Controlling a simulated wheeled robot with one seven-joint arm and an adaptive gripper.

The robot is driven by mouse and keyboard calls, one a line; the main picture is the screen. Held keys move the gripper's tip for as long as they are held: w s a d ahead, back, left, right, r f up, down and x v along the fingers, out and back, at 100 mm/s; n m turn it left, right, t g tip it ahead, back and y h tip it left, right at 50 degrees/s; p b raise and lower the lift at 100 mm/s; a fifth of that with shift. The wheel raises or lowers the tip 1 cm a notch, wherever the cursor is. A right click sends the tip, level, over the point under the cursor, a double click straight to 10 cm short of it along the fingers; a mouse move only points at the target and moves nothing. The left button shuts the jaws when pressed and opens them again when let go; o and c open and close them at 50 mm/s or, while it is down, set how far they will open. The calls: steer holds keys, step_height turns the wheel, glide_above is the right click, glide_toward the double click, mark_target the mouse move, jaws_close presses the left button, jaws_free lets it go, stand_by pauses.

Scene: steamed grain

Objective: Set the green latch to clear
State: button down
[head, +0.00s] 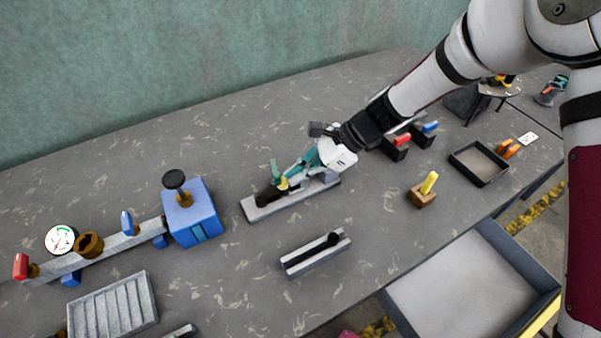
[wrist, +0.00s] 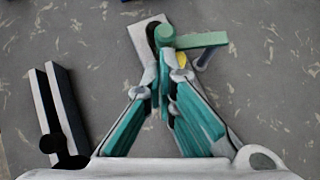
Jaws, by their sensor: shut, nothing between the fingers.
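The green latch (head: 274,168) stands on a long light-grey base plate (head: 258,211) in the middle of the table. In the wrist view the latch (wrist: 203,40) is a green bar reaching right from a round green end. A black part (wrist: 151,36) and a small yellow part (wrist: 181,60) sit beside it. My gripper (head: 283,187), with teal fingers, is low over the plate, close by the latch. In the wrist view my gripper (wrist: 163,88) has its fingertips together with nothing between them, just short of the latch. I cannot tell whether they touch it.
A grey slotted rail with a black knob (head: 316,253) lies in front of the plate. A blue box with a black-topped plunger (head: 195,218) stands to the left. A wooden block with a yellow lever (head: 423,195) and a dark tray (head: 478,165) are to the right.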

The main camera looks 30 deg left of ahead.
steer(key=shift+s, duration=0.1)
steer(key=shift+s+m+p, duration=0.25)
steer(key=shift+m+p, duration=0.05)
steer(key=shift+p, duration=0.25)
